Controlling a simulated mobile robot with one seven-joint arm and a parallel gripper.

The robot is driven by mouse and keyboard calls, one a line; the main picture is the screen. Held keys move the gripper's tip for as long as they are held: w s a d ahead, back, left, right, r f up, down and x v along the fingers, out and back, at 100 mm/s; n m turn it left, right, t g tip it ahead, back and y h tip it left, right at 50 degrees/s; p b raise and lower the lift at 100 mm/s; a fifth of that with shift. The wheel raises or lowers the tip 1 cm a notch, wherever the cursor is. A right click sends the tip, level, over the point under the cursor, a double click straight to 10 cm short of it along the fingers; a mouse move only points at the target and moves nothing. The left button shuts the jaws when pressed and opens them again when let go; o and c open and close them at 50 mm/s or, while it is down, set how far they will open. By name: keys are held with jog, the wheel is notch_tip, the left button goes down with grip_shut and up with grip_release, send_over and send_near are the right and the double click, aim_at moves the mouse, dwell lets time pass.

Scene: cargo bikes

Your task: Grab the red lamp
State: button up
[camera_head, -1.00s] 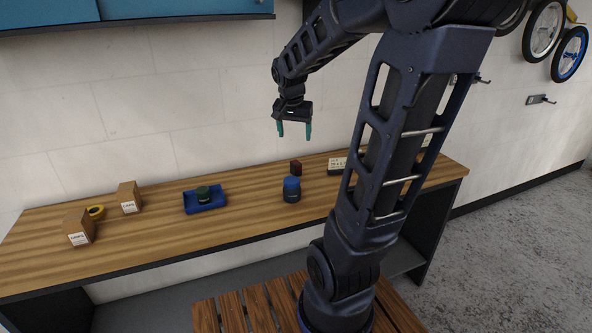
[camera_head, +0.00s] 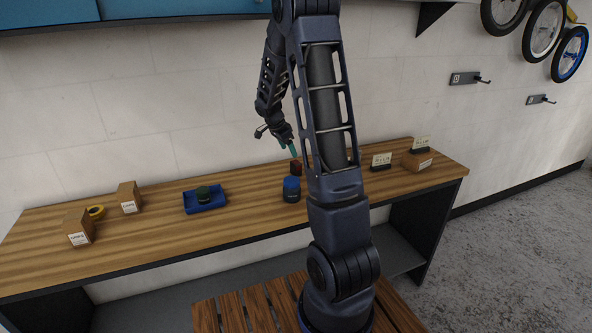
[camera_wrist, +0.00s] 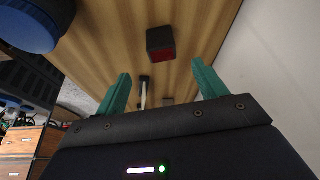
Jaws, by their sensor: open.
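The red lamp (camera_head: 296,167) is a small dark block with a red face. It stands on the wooden bench, just behind the blue-lidded jar. In the wrist view the red lamp (camera_wrist: 161,44) lies ahead of the fingertips, between their lines. My gripper (camera_head: 294,148) is tilted and hangs above the bench, close over the lamp. In the wrist view my gripper (camera_wrist: 162,79) has its two green fingers apart with nothing between them. The lamp is apart from the fingers.
The blue-lidded jar (camera_head: 291,189) stands right beside the lamp, and its blue lid (camera_wrist: 28,28) fills the wrist view's upper left. A blue tray (camera_head: 219,205) and cardboard boxes (camera_head: 79,228) stand to the left. Small signs (camera_head: 381,161) stand right. The wall is close behind.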

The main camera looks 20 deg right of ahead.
aim_at(296, 162)
jog(key=x, duration=0.6)
jog(key=shift+w+d+f, duration=0.1)
jog(key=shift+w+f, duration=0.1)
jog(key=shift+w, duration=0.05)
jog(key=shift+d+x, duration=0.1)
jog(key=shift+x, duration=1.15)
jog(key=shift+d+x, duration=0.15)
jog(key=shift+x, duration=1.1)
jog(key=shift+r, duration=0.15)
jog(key=c, duration=1.1)
